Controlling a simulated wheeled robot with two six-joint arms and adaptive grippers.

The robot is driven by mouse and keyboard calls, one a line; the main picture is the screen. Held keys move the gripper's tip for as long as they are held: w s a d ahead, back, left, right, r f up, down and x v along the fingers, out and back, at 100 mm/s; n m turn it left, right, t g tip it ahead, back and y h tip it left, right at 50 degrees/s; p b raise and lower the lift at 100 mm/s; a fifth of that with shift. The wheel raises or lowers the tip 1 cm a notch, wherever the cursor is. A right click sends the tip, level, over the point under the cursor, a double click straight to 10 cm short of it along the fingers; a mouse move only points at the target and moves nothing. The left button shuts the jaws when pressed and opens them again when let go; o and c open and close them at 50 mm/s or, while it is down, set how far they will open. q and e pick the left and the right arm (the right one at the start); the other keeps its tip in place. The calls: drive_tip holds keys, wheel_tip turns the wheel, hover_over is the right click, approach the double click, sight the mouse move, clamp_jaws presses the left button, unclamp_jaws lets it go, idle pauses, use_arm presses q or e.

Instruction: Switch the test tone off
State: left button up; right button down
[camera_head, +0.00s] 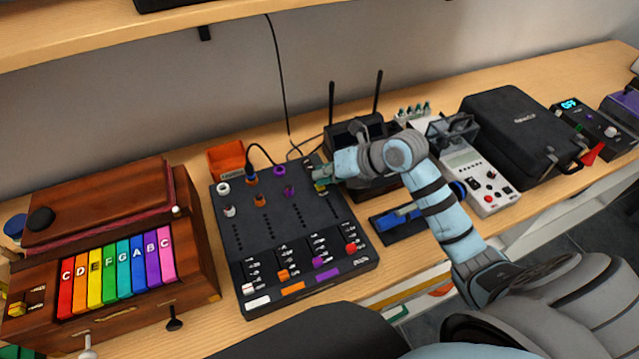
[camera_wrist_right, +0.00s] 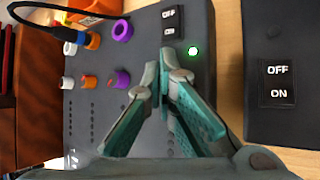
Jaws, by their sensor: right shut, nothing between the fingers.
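The black mixer (camera_head: 265,232) lies on the wooden bench, with coloured knobs and faders on its top. In the right wrist view its panel (camera_wrist_right: 95,115) carries a black rocker switch (camera_wrist_right: 172,22) marked OFF and ON, and a lit green lamp (camera_wrist_right: 193,51). I cannot read which side of the rocker is pressed. My right gripper (camera_head: 322,178) is over the mixer's far right corner. In the wrist view the right gripper (camera_wrist_right: 165,62) is shut and empty, its tips just below the rocker and left of the lamp. The left gripper is not in view.
A wooden keyboard instrument (camera_head: 115,250) with rainbow keys stands left of the mixer. An orange bin (camera_head: 227,158) is behind it, and a cable plugs into the mixer. Right are a black antenna unit (camera_head: 355,132), a black case (camera_head: 520,125) and another OFF/ON switch (camera_wrist_right: 278,82).

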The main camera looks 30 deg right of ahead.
drive_tip(key=shift+r+p, duration=0.35)
drive_tip(key=shift+r, duration=0.2)
wheel_tip(320, 180, up, 6)
drive_tip(key=p, duration=0.5)
drive_tip(key=shift+p, duration=0.3)
drive_tip(key=shift+f, duration=0.15)
